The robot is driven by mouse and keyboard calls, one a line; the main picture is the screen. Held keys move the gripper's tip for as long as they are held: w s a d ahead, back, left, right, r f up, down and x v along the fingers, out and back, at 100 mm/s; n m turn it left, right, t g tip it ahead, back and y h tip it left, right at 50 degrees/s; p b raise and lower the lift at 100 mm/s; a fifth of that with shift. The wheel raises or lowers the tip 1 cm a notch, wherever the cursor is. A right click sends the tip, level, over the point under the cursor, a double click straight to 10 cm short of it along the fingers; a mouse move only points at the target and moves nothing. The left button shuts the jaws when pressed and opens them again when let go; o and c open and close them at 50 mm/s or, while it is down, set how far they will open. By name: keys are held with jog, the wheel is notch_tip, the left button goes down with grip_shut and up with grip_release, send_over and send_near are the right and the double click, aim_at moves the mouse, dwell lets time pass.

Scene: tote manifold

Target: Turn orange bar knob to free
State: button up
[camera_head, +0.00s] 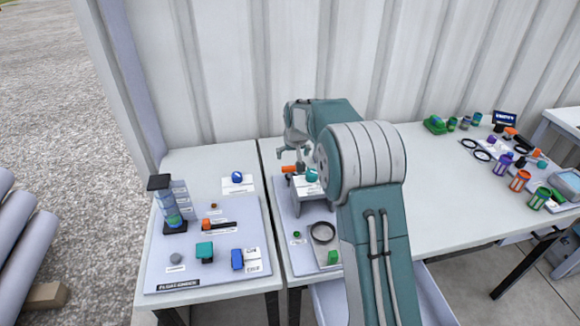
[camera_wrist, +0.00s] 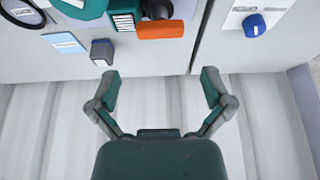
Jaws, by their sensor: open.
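An orange bar knob (camera_head: 289,169) shows at the left end of a raised grey block (camera_head: 303,208) on the middle panel. It also shows in the wrist view as an orange bar (camera_wrist: 161,29), lying crosswise near the top centre, with a dark part behind it. My gripper (camera_wrist: 161,82) is open and empty. Its two fingertips are spread wide, and the orange bar lies beyond them, between them sideways and apart from both. In the head view my gripper (camera_head: 299,155) hangs just above the orange knob; my arm hides part of the panel.
A teal knob (camera_head: 311,175) sits beside the orange one. A blue knob on a white plate (camera_head: 237,176) is to the left. The corrugated wall (camera_head: 240,80) stands close behind. Cups and rings crowd the right table.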

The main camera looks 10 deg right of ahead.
aim_at(291, 167)
jog(key=x, duration=0.6)
jog(key=shift+w+f, duration=0.1)
jog(key=shift+w+a+f, duration=0.2)
jog(key=shift+w+f, duration=0.05)
jog(key=shift+f, duration=0.35)
jog(key=shift+d, duration=0.1)
jog(key=shift+d, duration=0.1)
